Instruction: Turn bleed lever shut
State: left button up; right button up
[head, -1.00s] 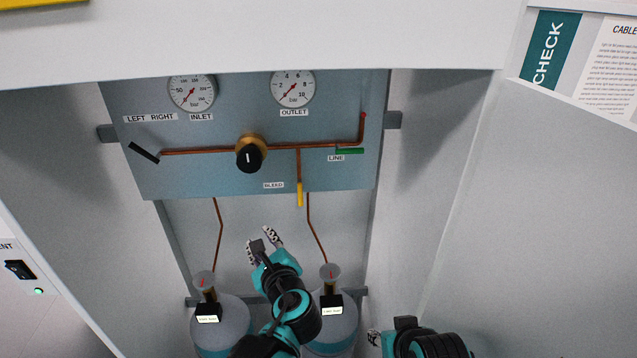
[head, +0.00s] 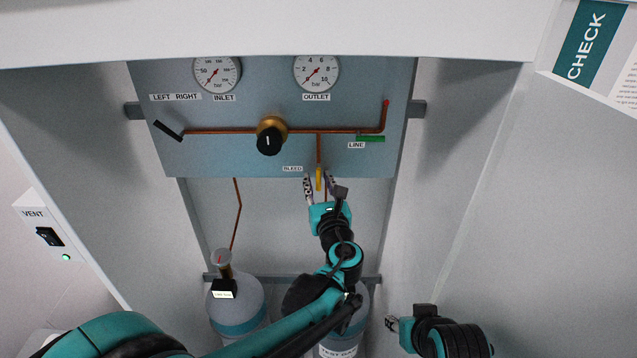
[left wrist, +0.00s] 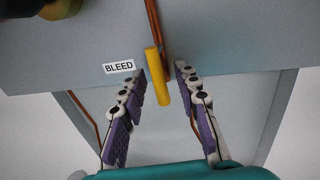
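The yellow bleed lever (head: 319,180) hangs down from a copper pipe at the bottom edge of the blue panel, right of the BLEED label (head: 292,169). In the left wrist view the lever (left wrist: 157,75) points down along the pipe, slightly tilted. My left gripper (head: 319,182) is open, with its fingers on either side of the lever. In the left wrist view a gap shows between the lever and the right finger; the left finger is close to it, and contact is unclear. My right gripper (head: 391,323) is low at the right, away from the panel; its fingers are mostly hidden.
The panel (head: 230,160) carries a black regulator knob (head: 269,142), a black selector lever (head: 168,131), a green line lever (head: 370,139) and two gauges. Gas cylinders (head: 238,300) stand below. The cabinet's side walls bound the space on both sides.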

pick_arm(q)
grip_shut()
jog(key=shift+d+n, duration=0.1)
jog(key=shift+n, duration=0.2)
jog(key=d+n+p, duration=0.1)
jog(key=n, duration=0.2)
jog(key=r+n+g+h+p, duration=0.1)
jog(key=n, duration=0.3)
jog(key=d+r+n+h+p, duration=0.1)
jog(key=n, duration=0.3)
jog(key=shift+d+g+p, duration=0.3)
jog(key=shift+d+p, duration=0.05)
jog(key=n, duration=0.2)
jog(key=r+n+h+p, duration=0.1)
jog(key=n, duration=0.1)
jog(key=shift+d, duration=0.15)
jog(key=shift+r, duration=0.1)
dwell(0.4)
